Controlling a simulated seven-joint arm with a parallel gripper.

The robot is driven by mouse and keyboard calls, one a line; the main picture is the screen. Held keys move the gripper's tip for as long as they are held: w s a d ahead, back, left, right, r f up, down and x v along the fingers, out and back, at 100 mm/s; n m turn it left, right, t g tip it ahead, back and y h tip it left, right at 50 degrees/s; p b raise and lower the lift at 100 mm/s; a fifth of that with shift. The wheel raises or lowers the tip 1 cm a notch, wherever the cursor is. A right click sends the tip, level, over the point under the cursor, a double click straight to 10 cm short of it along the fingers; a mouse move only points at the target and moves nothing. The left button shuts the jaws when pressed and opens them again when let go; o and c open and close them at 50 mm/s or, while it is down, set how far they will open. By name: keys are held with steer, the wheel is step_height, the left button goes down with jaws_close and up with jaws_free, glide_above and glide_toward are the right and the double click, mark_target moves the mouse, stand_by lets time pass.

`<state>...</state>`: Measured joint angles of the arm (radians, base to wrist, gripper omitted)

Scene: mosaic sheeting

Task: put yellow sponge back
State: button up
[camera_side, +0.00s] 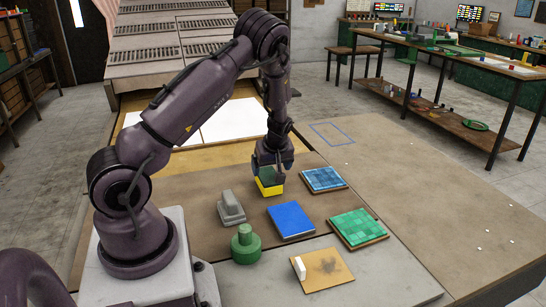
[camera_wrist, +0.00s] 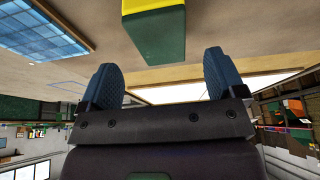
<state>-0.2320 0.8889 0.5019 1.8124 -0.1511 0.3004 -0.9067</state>
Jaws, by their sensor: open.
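The yellow sponge (camera_side: 269,187) has a dark green layer and sits below my gripper (camera_side: 272,164) in the side view, on the brown work surface. My gripper points down over it with its blue-padded fingers apart. In the wrist view the sponge (camera_wrist: 155,37) lies beyond the tips of my gripper (camera_wrist: 162,68), roughly in line with the gap between them. The gap is empty and nothing is held. The sponge's underside is hidden.
Close by stand a blue tile panel (camera_side: 323,179), a blue flat block (camera_side: 291,221), a green tile panel (camera_side: 358,228), a grey tool (camera_side: 231,208), a green knobbed piece (camera_side: 245,244) and a tan board (camera_side: 323,270). A blue outlined rectangle (camera_side: 332,134) is empty. The right side is mostly clear.

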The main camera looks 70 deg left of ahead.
steer(key=v, duration=0.5)
steer(key=d+r+m+t+h, duration=0.35)
steer(key=d+r+m, duration=0.35)
steer(key=d+r, duration=0.8)
steer(key=s+d+r+m+t, duration=0.1)
steer(key=s+d+r+m, duration=0.3)
steer(key=s+d+m, duration=0.1)
steer(key=s+d+r+m+t+h, duration=0.1)
steer(key=s+d+r+m, duration=0.3)
steer(key=s+d+m, duration=0.2)
steer(key=s+d, duration=0.2)
steer(key=shift+s+d, duration=0.25)
steer(key=shift+s, duration=0.05)
